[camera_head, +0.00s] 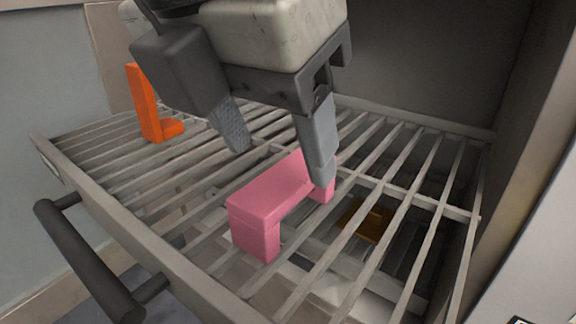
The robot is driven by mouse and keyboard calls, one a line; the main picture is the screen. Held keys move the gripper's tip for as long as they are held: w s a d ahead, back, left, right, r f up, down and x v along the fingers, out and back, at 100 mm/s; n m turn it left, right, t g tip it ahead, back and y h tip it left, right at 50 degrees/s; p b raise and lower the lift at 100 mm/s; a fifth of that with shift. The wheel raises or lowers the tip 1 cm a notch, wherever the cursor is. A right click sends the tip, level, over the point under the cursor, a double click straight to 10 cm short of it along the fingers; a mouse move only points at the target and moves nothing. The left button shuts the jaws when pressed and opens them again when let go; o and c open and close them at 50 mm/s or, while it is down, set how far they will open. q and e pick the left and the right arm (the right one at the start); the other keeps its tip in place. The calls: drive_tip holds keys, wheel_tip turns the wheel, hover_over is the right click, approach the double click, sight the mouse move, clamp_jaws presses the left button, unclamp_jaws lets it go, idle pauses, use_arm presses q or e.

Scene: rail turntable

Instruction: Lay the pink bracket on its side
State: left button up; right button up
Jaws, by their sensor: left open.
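The pink bracket (266,203) stands on the slatted rack (447,209) like a low bridge, with its long flat face up and a short leg down at each end. My left gripper (279,166) is over its far end, with its fingers apart. One finger is in front of the bracket's far right end and hides part of it; I cannot tell whether they touch. The other finger is to the left, clear of the bracket. The right gripper does not show.
An orange L-shaped bracket (148,107) stands upright at the rack's back left. A dark handle bar (88,258) runs along the rack's front left side. A brown-orange thing (364,220) shows below the slats. Dark walls close in behind and at the right.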

sight(286, 176)
use_arm(q)
drive_tip(key=shift+w+b+x, duration=0.2)
drive_tip(key=shift+b+x, duration=0.5)
drive_tip(key=shift+x, duration=2.35)
drive_tip(key=shift+a+r, duration=0.1)
drive_tip(key=shift+r, duration=0.05)
drive_tip(key=c, duration=1.3)
